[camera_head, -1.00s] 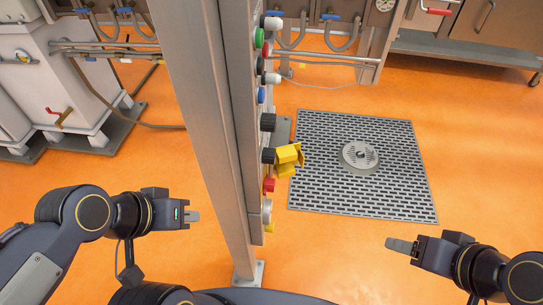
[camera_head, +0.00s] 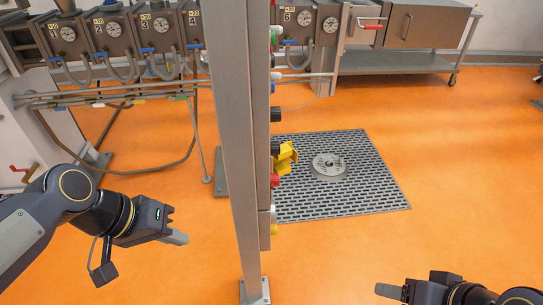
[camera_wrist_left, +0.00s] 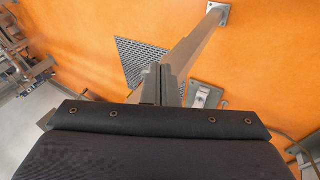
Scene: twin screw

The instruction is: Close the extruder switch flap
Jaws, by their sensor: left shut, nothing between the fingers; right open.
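The yellow extruder switch flap (camera_head: 285,157) sticks out from the right side of the control panel (camera_head: 265,205) on a grey post. It appears swung open. A red button (camera_head: 275,181) sits just below it and a dark knob sits above. My left gripper (camera_head: 178,238) is shut and empty, to the left of the post and lower than the flap, apart from both. My right gripper (camera_head: 388,291) is at the bottom right, well away from the flap. Its finger gap is hard to see. The left wrist view shows the post from above, with the flap not visible.
The grey post (camera_head: 235,140) stands between my left gripper and the flap. A floor grate (camera_head: 370,185) with a round drain lies behind. Numbered units with gauges and hoses (camera_head: 110,40) line the back left. A metal table (camera_head: 395,62) stands at the back right. Orange floor is clear around.

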